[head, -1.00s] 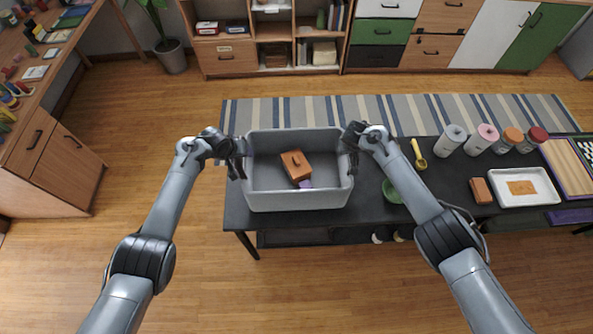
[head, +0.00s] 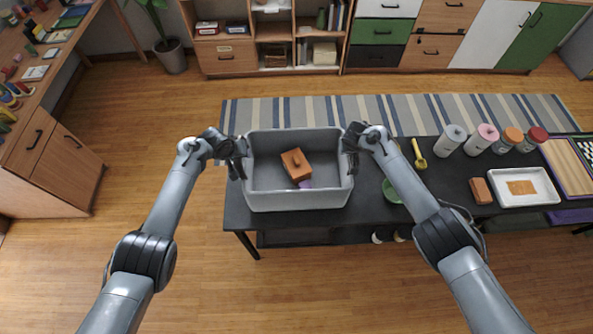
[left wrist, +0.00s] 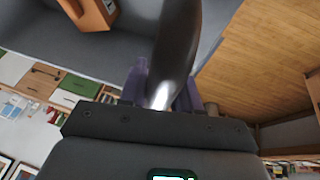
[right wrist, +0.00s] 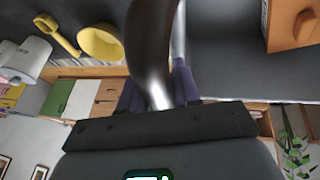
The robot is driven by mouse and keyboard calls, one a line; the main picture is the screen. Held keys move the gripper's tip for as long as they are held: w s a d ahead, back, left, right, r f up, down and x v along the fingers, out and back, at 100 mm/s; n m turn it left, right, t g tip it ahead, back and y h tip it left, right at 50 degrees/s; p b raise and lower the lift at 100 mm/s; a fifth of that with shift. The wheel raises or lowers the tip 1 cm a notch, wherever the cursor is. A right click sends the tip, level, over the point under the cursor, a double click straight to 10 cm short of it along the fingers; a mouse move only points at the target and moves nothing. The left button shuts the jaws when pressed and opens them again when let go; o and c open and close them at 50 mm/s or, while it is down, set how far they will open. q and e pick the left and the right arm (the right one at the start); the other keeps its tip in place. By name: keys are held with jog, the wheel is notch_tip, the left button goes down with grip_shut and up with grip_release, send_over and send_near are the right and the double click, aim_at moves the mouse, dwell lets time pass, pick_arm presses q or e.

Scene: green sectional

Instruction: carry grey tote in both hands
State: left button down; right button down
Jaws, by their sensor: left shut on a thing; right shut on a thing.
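The grey tote (head: 300,201) is at the left end of the dark table, upright and level in the head view. Whether its base touches the table or hangs just above it, I cannot tell. Inside it lie an orange-brown block-shaped thing with a knob (head: 296,164) and a small purple thing (head: 305,184). My left gripper (head: 241,162) is shut on the tote's left side. My right gripper (head: 350,158) is shut on its right side. The tote wall also shows in the left wrist view (left wrist: 130,20) and the right wrist view (right wrist: 235,75). The fingertips are partly hidden there.
A striped rug (head: 300,106) lies behind. The wooden floor at left is clear.

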pick_arm(q)
jog(key=shift+r, duration=0.15)
pick_arm(e)
jog(key=shift+r, duration=0.15)
